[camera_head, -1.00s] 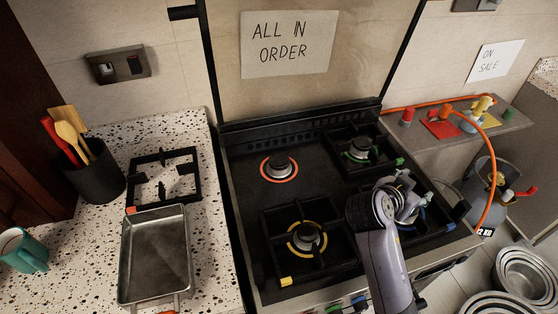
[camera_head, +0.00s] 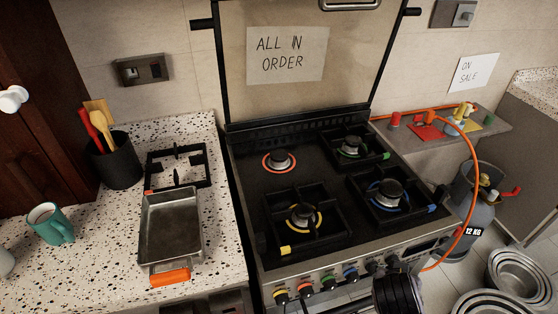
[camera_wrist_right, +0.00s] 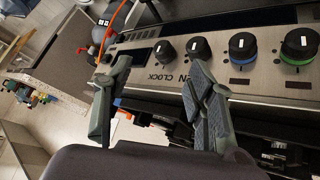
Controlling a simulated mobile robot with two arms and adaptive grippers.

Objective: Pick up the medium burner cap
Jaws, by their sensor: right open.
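Each burner on the black stove top has a dark round cap: the red-ring burner's cap (camera_head: 280,157) at back left, the green-ring burner's cap (camera_head: 352,143) at back right, the yellow-ring burner's cap (camera_head: 304,212) at front left, and the blue-ring burner's cap (camera_head: 391,187) at front right. I cannot tell from size which is the medium one. My right arm shows at the bottom of the head view, in front of the stove. In the wrist view my right gripper (camera_wrist_right: 160,62) is open and empty, its fingers apart near the knob panel. My left gripper is not in view.
Black grates surround the yellow, blue and green burners; the red one is bare. A loose grate (camera_head: 205,167) and a metal pan (camera_head: 171,226) lie on the speckled counter. An orange hose (camera_head: 474,190) runs to a gas cylinder (camera_head: 477,213). Pots (camera_head: 520,272) stand at the lower right.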

